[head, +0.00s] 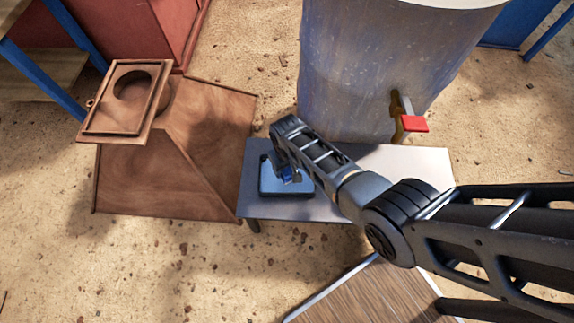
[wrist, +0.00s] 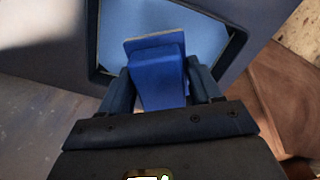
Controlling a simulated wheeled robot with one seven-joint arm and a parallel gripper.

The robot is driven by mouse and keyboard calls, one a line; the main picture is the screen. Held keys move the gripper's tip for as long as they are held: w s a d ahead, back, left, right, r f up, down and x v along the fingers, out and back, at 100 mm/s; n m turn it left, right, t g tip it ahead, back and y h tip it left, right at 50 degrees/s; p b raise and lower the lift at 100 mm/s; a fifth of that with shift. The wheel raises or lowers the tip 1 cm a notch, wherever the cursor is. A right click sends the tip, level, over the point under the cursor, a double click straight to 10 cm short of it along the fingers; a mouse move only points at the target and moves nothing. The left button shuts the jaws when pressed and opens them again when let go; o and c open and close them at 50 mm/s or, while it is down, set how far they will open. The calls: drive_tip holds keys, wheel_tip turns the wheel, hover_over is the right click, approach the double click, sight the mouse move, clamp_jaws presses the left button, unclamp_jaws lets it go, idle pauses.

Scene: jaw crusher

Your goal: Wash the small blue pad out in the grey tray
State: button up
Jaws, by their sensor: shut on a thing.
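The small blue pad (wrist: 160,80) is held between the two fingers of my gripper (wrist: 158,90), with a paler layer along its far edge. The grey tray (wrist: 96,40) holds light blue water and lies under the pad in the wrist view. In the head view the tray (head: 263,186) stands on a grey bench, and my gripper (head: 288,176) is over it with a bit of the blue pad (head: 291,175) showing. I cannot tell whether the pad touches the water.
The grey bench (head: 400,158) stands before a large metal drum (head: 375,60) with a red-handled tap (head: 413,123). A slatted wooden surface (head: 370,300) lies at the front. Sandy ground surrounds them.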

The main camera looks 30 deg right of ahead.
drive_tip(key=shift+r+p, duration=2.1)
drive_tip(key=shift+r, duration=0.35)
